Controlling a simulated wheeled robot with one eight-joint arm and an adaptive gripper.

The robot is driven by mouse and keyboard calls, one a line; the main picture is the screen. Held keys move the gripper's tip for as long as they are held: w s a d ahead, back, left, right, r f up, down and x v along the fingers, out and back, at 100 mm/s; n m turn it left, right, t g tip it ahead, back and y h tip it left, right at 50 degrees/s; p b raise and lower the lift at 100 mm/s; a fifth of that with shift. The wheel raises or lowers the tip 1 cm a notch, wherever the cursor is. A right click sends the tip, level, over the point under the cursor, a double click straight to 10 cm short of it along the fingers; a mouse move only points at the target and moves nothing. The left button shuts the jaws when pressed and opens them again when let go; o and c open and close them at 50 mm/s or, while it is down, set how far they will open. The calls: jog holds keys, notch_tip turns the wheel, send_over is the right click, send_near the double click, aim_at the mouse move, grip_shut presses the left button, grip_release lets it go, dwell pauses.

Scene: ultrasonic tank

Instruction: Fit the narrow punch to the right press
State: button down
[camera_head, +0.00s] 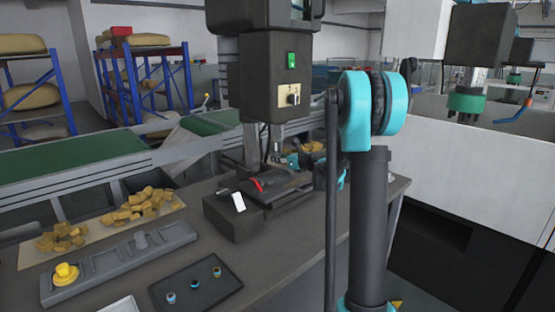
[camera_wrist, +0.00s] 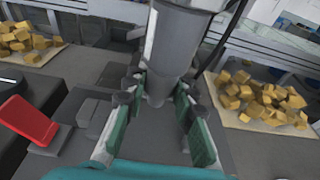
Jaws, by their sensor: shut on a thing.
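A dark press (camera_head: 270,72) with a green switch stands on the bench in the head view; I cannot tell whether it is the right press. My gripper (camera_head: 283,160) is at the lower end of its ram. In the wrist view, a wide grey cylinder (camera_wrist: 178,38) comes down from above. It tapers to a narrower grey part, seemingly the narrow punch (camera_wrist: 156,90), between the fingertips of my gripper (camera_wrist: 157,84). The green-padded fingers are shut on this part. The cylinder and the part look in line; whether they are joined cannot be seen.
A grey rack (camera_head: 100,272) holds a yellow piece (camera_head: 66,273) and a grey piece (camera_head: 140,240). A black tray (camera_head: 170,274) holds three small parts. A red lever (camera_wrist: 28,122) is left of my gripper. Brown blocks (camera_wrist: 262,98) lie on a mat. A machine with a green head (camera_head: 466,101) is at right.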

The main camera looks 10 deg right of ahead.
jog(key=shift+r, duration=0.1)
jog(key=c, duration=0.6)
grip_release()
jog(key=v, duration=0.9)
dwell(0.8)
